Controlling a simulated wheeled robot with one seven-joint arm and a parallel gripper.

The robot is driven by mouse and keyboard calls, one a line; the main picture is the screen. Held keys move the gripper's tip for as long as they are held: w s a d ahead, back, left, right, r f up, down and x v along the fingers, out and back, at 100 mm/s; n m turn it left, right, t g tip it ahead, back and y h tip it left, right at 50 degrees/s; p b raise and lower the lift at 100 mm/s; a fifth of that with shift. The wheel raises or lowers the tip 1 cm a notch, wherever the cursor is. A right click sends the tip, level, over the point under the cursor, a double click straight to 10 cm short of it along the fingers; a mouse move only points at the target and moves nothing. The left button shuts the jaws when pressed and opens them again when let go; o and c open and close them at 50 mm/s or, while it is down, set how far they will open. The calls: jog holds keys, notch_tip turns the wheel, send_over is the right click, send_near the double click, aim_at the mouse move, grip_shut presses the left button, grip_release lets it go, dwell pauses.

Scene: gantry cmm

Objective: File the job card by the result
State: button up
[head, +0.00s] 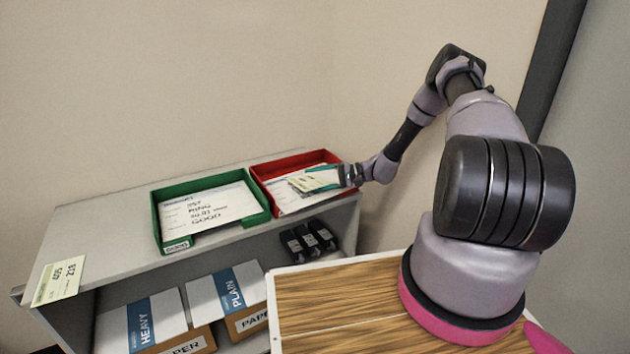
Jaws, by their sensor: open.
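A green tray (262,205) and a red tray (262,185) stand side by side on top of a grey shelf unit. The green tray holds a white sheet (208,205) with handwriting that seems to end in "GOOD". The red tray holds white papers (285,198) and a small pale yellow card (308,183) on top of them. My gripper (318,180) is over the right part of the red tray, its teal fingers open beside the yellow card. Whether they touch the card is unclear. Another pale yellow-green card (60,280) with large numbers lies at the shelf's left end.
Black objects (310,240) sit under the shelf top, below the red tray. Paper boxes (155,320) marked "HEAVY" and "PLAIN" fill the lower shelf. A wooden surface (340,300) is in front.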

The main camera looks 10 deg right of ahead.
notch_tip(320, 180, up, 10)
dwell(0.6)
jog(key=s+r+n+g+h, duration=0.1)
jog(key=s+r+h, duration=0.5)
jog(key=r, duration=0.5)
jog(key=s+r+n+g+h, duration=0.1)
jog(key=s+r+n+h, duration=0.15)
jog(key=s+r, duration=0.7)
jog(key=s+d+r+m+t+h, duration=0.1)
jog(key=s+d+r+t+h, duration=0.1)
jog(key=s+r, duration=0.5)
jog(key=s+d+r+m+t+h, duration=0.2)
jog(key=s+d+r+t+h, duration=0.1)
jog(key=s+r, duration=0.4)
jog(key=s+d+t, duration=0.1)
jog(key=s+t, duration=0.1)
jog(key=s, duration=0.1)
jog(key=shift+s+d+r+h, duration=0.15)
jog(key=shift+s+d+h, duration=0.15)
jog(key=shift+d+h, duration=0.05)
